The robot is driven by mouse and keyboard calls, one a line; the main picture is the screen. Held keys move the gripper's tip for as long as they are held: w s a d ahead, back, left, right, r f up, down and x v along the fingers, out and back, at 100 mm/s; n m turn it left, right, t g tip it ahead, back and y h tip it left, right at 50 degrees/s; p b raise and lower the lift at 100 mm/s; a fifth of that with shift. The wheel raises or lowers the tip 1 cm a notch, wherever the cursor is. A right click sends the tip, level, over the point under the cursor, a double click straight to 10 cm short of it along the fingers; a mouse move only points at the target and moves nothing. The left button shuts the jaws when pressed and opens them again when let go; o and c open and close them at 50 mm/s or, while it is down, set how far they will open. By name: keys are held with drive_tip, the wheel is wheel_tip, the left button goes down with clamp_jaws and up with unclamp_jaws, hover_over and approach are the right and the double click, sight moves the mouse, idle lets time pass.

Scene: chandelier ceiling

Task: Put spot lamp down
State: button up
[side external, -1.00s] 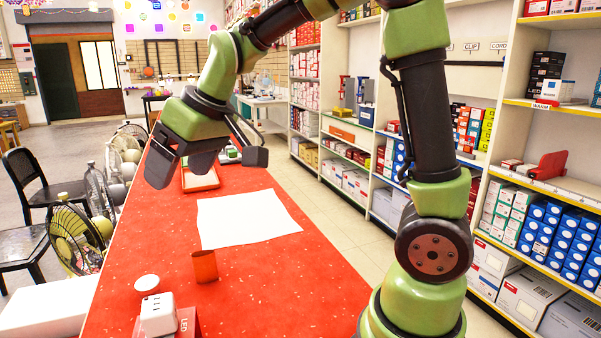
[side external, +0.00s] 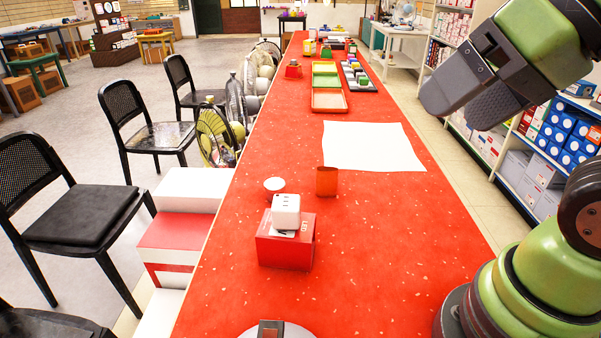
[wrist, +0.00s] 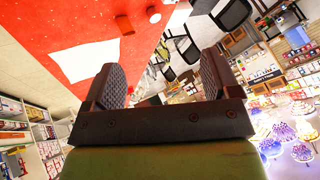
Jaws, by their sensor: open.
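My gripper (side external: 455,108) is raised at the upper right of the side view, appearing right of the red counter (side external: 400,230). Its two fingers stand apart and, in the wrist view (wrist: 163,65), the gap between them is empty. I cannot tell for certain which object is the spot lamp. A copper-orange cylinder (side external: 327,181) stands upright on the counter, clear of my gripper. A small white round-topped item (side external: 274,185) is left of it. Both also show at the top of the wrist view, the cylinder (wrist: 123,25) and the white round item (wrist: 153,14).
A white sheet (side external: 372,147) lies flat on the counter. A white cube-like item (side external: 286,211) sits on a red box (side external: 287,245) nearby. An orange tray (side external: 328,100) lies farther back. Fans and chairs line the left side; shelves stand right. The counter's right front is clear.

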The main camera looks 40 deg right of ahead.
drive_tip(key=n+g+h, duration=0.2)
drive_tip(key=n+g, duration=0.1)
drive_tip(key=n, duration=0.1)
hover_over(275, 183)
drive_tip(key=s, duration=0.2)
drive_tip(key=f, duration=2.4)
drive_tip(key=shift+w+a, duration=0.1)
drive_tip(key=shift+a, duration=0.25)
drive_tip(key=shift+d+x, duration=0.2)
drive_tip(key=shift+x, duration=1.3)
drive_tip(key=shift+d+x, duration=0.15)
drive_tip(key=shift+x, duration=1.35)
drive_tip(key=c, duration=1.1)
